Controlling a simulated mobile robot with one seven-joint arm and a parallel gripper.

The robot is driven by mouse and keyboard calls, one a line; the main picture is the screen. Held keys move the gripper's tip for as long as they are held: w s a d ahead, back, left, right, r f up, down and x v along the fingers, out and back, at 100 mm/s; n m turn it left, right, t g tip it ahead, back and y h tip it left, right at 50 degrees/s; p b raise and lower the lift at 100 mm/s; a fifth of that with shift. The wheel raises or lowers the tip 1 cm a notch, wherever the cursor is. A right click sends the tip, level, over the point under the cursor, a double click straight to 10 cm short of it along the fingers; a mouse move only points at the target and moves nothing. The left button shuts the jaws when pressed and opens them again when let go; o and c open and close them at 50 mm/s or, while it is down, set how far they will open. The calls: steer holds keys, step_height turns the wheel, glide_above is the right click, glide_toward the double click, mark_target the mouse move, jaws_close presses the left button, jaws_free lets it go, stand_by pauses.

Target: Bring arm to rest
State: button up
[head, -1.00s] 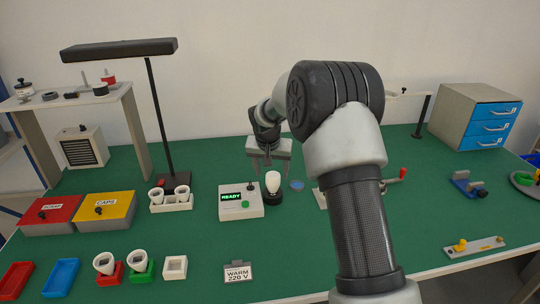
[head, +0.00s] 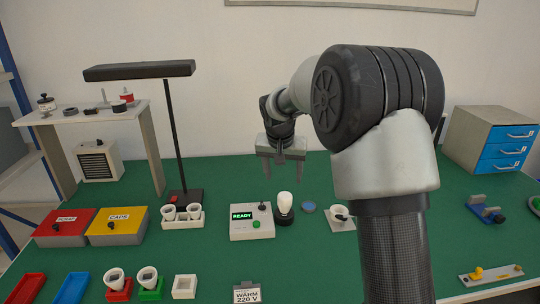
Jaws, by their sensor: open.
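My gripper (head: 282,176) is in the head view, pointing down above the green table (head: 330,262), behind the test box. Its two fingers are apart and nothing is between them. My arm reaches in from the lower right and hides part of the table. A white bulb (head: 285,201) stands upright in a black socket (head: 284,217), just in front of and below the gripper, apart from it. The test box (head: 252,229) beside it has a green display reading READY.
A tall black lamp (head: 172,130) stands at left. Red (head: 62,229) and yellow (head: 117,227) boxes, a two-bulb rack (head: 181,220), coloured trays (head: 72,288) and cups occupy the left side. A blue-drawer cabinet (head: 490,140) is at back right. A WARM 220 V sign (head: 247,294) stands at front.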

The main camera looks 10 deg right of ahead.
steer(key=s+d+r+n+p, duration=0.1)
steer(key=s+r+p, duration=0.3)
steer(key=s+r, duration=0.8)
steer(key=s+r+n+p, duration=0.1)
steer(key=s+r+p, duration=0.2)
steer(key=s, duration=1)
steer(key=s+d+r+n+t+y+p, duration=0.1)
steer(key=s+r+p, duration=0.2)
steer(key=s, duration=0.9)
step_height(320, 180, up, 2)
steer(key=shift+s+r+n, duration=0.25)
steer(key=shift+s+n, duration=0.05)
steer(key=shift+s, duration=0.1)
